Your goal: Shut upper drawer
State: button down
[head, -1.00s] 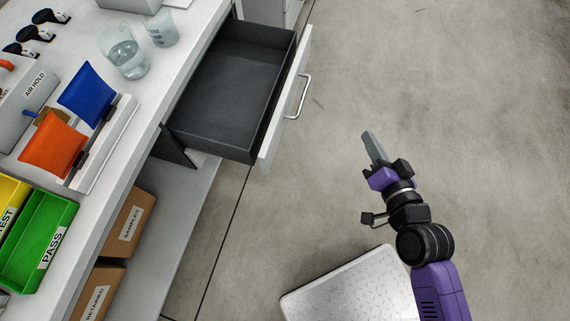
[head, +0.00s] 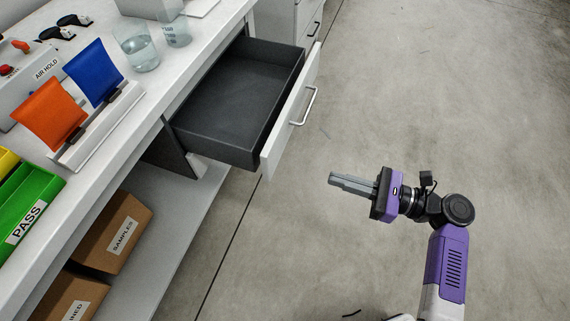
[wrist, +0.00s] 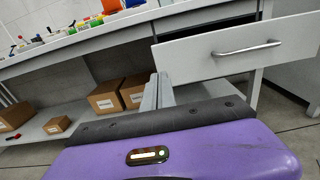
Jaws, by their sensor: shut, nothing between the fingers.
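The upper drawer (head: 232,104) is pulled open from under the white bench top, and its dark tray is empty. Its white front (head: 291,113) carries a silver bar handle (head: 305,107). In the wrist view the drawer front (wrist: 238,50) is at the upper right, with its handle (wrist: 247,48) running across it. My gripper (head: 333,179) is shut and empty. It is out over the floor, to the right of the drawer front and apart from it, with its fingers pointing left. In the wrist view the shut fingers (wrist: 158,92) show just left of and below the drawer front.
The bench top (head: 112,130) holds two beakers (head: 137,50), blue and orange pouches on a rack, and a green PASS bin (head: 28,214). Cardboard boxes (head: 113,232) stand on the lower shelf. Another drawer unit (head: 308,22) is beyond. The floor right of the drawer is clear.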

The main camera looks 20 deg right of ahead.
aim_at(190, 135)
jog(key=b+x, duration=0.2)
jog(key=x, duration=1.1)
jog(key=shift+w+a, duration=0.25)
jog(key=shift+a, duration=0.1)
jog(key=b+x, duration=0.1)
jog(key=x, duration=2.3)
jog(key=shift+w+a+f, duration=0.1)
jog(key=shift+a+f, duration=0.05)
jog(key=shift+w+a, duration=0.15)
jog(key=shift+a, duration=0.05)
jog(key=shift+a+r, duration=0.1)
jog(key=shift+r, duration=0.15)
